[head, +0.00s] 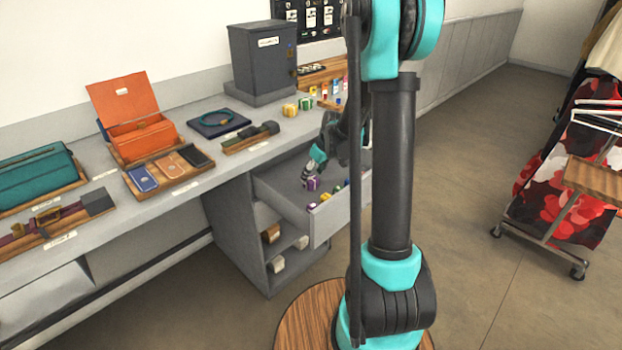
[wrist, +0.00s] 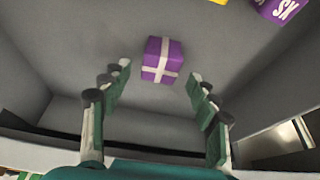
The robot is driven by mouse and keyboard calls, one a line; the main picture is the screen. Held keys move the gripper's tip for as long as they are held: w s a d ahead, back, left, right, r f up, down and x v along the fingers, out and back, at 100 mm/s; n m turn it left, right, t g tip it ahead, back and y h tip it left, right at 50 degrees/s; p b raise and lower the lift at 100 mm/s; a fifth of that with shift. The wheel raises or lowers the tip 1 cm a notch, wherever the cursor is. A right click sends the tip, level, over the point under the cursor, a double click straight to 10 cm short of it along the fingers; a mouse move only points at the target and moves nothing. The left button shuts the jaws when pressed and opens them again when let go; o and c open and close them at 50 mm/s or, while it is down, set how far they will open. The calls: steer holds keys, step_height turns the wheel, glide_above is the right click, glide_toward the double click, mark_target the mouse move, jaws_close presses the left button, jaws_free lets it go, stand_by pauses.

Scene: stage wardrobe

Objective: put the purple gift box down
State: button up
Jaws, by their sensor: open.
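The purple gift box (wrist: 154,70) has pale ribbon bands crossing on it. In the wrist view it rests on the grey floor of the open drawer (wrist: 75,42), between and slightly beyond my fingertips. My gripper (wrist: 158,75) is open, with a gap between each finger and the box. In the head view the purple gift box (head: 313,184) is small, just below my gripper (head: 309,170) inside the drawer. My arm hides part of the drawer there.
The drawer walls stand close around my gripper.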

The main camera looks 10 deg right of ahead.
steer(key=v, duration=0.8)
steer(key=shift+r, duration=0.3)
stand_by(0.8)
